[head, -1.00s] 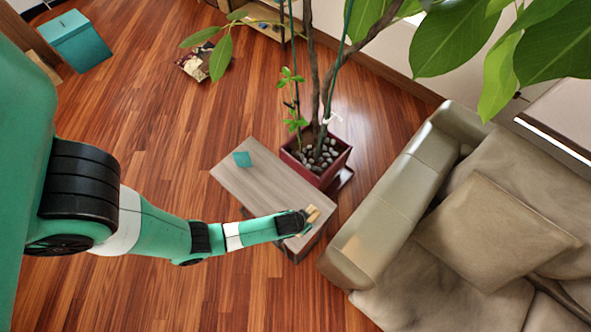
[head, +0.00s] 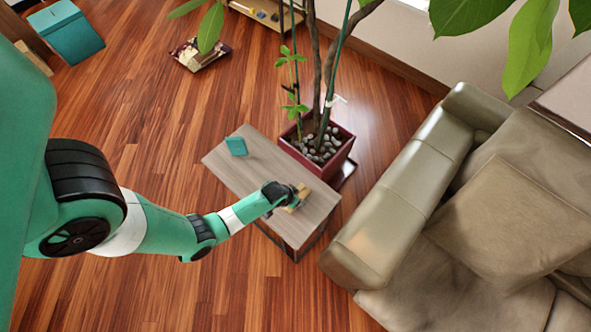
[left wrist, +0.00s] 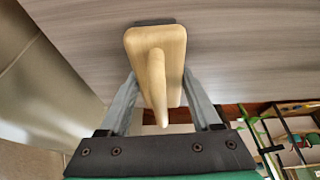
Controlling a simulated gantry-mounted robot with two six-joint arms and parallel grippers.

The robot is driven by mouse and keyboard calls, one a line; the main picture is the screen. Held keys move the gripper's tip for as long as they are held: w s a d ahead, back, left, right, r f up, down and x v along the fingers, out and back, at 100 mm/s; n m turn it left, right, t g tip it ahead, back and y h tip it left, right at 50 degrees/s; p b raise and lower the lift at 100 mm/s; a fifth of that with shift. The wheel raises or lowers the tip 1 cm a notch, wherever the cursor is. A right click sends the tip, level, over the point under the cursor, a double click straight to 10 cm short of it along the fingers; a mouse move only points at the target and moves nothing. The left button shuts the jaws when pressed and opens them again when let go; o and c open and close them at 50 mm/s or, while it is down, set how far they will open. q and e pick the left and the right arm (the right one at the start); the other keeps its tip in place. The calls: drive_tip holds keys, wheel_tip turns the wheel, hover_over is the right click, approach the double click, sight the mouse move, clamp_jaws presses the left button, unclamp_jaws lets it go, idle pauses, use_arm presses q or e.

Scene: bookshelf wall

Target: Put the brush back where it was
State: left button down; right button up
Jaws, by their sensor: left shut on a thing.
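The brush is a pale wooden block with a peg handle (left wrist: 155,65), seen close up in the left wrist view. In the head view its tan block (head: 303,194) shows at the end of my left arm. My left gripper (head: 289,197) is shut on the brush; its grey fingers (left wrist: 163,100) lie on either side of the block. The brush is over the right part of the low grey wooden table (head: 233,175). A dark edge shows behind the block; I cannot tell whether it touches the table. My right gripper is not in view.
A small teal object (head: 236,146) stands on the table's left end. A potted plant (head: 340,150) stands close behind the table, its leaves reaching overhead. A beige sofa (head: 400,190) is to the right. The wooden floor (head: 150,140) at left is mostly open.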

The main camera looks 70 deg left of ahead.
use_arm(q)
drive_tip(key=shift+c, duration=0.5)
unclamp_jaws()
drive_tip(key=shift+f, duration=0.1)
drive_tip(key=p+v, duration=0.4)
drive_tip(key=v, duration=0.1)
drive_tip(key=p+v, duration=0.5)
drive_tip(key=v, duration=0.1)
drive_tip(key=shift+w, duration=0.2)
drive_tip(key=shift+p+v, duration=0.55)
drive_tip(key=shift+v, duration=0.2)
drive_tip(key=shift+s, duration=0.1)
